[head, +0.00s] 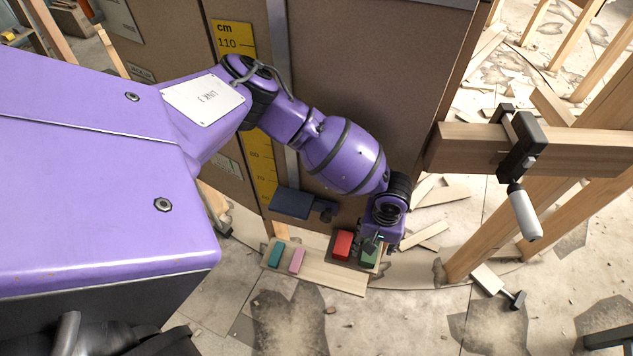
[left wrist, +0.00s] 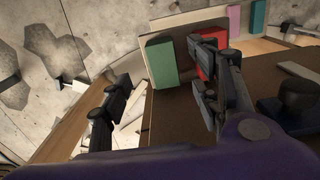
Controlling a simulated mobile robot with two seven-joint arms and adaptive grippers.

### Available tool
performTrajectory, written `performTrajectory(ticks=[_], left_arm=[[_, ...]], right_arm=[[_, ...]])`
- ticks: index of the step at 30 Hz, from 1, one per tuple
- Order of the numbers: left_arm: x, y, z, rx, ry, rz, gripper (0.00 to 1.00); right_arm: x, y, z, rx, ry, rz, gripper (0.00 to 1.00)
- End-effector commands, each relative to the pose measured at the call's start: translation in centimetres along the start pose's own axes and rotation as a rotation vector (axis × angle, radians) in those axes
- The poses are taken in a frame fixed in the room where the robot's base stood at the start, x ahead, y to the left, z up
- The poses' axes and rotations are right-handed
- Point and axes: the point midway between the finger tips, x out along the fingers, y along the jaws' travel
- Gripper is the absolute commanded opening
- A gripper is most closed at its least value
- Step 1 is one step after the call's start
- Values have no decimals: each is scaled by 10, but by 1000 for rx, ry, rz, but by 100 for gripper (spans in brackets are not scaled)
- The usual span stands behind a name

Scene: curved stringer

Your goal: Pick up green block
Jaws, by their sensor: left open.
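The green block (left wrist: 162,62) shows beyond and between the fingertips, and nothing is held. I cannot tell whether a finger touches it. One finger partly hides the red block (left wrist: 206,66). My right gripper is not in view.
A teal block (head: 277,254) and a pink block (head: 297,261) are farther left on the board (head: 335,282). A large brown panel (head: 370,75) stands behind. A clamp (head: 522,145) grips a wooden beam at right. Wood scraps litter the floor.

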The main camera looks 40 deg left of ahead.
Motion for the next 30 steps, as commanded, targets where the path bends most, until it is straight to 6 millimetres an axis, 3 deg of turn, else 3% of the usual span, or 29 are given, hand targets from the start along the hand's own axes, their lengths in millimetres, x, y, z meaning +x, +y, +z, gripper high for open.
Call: performTrajectory(ticks=[8, 18, 27, 30], left_arm=[[26, -1, -4, -6, 5, -6, 57], [72, -1, -4, -5, 4, -5, 57], [75, 0, -5, -4, 6, -2, 57], [75, 0, -5, -4, 6, -2, 44]], right_arm=[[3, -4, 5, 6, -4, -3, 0], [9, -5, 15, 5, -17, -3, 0], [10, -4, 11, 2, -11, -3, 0], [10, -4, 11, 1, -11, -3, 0]])
